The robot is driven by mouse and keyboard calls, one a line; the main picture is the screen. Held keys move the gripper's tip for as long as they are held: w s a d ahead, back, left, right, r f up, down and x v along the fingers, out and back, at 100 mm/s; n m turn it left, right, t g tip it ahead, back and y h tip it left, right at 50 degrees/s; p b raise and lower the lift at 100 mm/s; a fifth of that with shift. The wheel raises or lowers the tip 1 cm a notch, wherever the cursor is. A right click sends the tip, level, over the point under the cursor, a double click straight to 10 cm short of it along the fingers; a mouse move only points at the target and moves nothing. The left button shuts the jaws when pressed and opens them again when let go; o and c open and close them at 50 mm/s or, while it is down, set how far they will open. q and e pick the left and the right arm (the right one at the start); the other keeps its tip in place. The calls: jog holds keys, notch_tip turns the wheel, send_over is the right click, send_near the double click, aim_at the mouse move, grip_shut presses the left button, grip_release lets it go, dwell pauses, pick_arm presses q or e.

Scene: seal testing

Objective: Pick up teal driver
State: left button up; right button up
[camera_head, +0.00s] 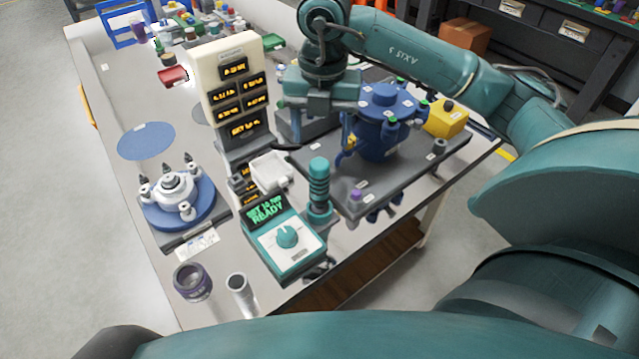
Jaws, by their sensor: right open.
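The teal driver (319,181), with a ribbed grip, stands upright at the front of the bench, just right of a teal and white control box (285,243) that reads READY. My right gripper (318,138) reaches in from the upper right and points down. It is open, and in the picture its fingers are above and behind the driver's top, apart from it. Nothing shows between the fingers. My left gripper is not in view.
A grey plate (432,157) carrying a blue valve body (378,135) lies right of the driver. A cream display tower (232,85) stands to the left. A blue round fixture (178,205), a purple-dark cup (192,281) and a metal cylinder (241,293) stand at the front left.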

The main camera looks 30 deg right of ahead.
aim_at(319, 181)
jog(key=f, duration=1.3)
jog(key=shift+s+a+p, duration=0.1)
jog(key=shift+a+p, duration=0.1)
jog(key=shift+p, duration=0.2)
jog(key=shift+c, duration=0.4)
jog(key=shift+r, duration=0.15)
jog(key=c, duration=1.1)
